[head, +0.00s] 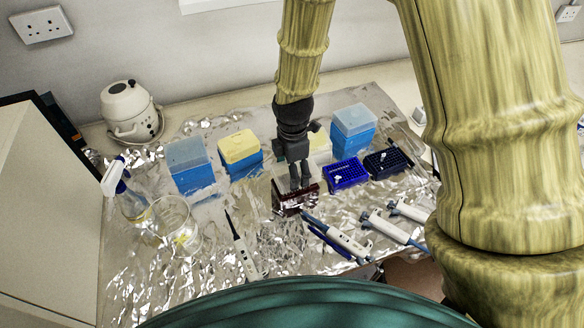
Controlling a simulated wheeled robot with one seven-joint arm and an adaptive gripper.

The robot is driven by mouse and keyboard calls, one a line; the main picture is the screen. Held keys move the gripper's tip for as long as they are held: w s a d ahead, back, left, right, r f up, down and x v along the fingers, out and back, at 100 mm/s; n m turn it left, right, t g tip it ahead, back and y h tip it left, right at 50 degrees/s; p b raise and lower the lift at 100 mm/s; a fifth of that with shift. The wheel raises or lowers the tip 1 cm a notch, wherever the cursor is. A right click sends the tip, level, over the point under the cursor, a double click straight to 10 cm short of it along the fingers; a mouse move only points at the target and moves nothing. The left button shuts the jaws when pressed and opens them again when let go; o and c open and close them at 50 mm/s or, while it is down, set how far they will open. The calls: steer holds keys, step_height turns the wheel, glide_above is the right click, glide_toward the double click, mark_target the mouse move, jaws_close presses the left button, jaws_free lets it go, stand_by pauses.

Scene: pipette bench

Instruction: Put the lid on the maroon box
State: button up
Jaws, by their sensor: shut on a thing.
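The maroon box (295,203) stands on the foil-covered bench near the middle of the head view. My gripper (299,185) points down right above it, its dark fingers close together. The fingers are shut on a pale, see-through lid (282,172), which shows around them at the top of the maroon box. The fingers hide part of the lid and box. I cannot tell whether the lid touches the box rim all round.
Blue boxes (190,166) and a yellow-topped box (240,149) stand behind to the left. A blue rack (345,174) and a dark rack (388,163) are close on the right. Pipettes (338,234) lie in front. A glass beaker (176,225) and spray bottle (128,200) stand left.

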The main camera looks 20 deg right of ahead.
steer(key=shift+a+f, duration=0.1)
steer(key=shift+f, duration=0.4)
stand_by(0.7)
steer(key=shift+f, duration=0.35)
steer(key=shift+f, duration=0.4)
steer(key=shift+f+b, duration=0.3)
stand_by(0.8)
steer(key=o, duration=0.9)
steer(key=shift+o, duration=0.2)
step_height(320, 180, up, 12)
steer(key=shift+f, duration=0.1)
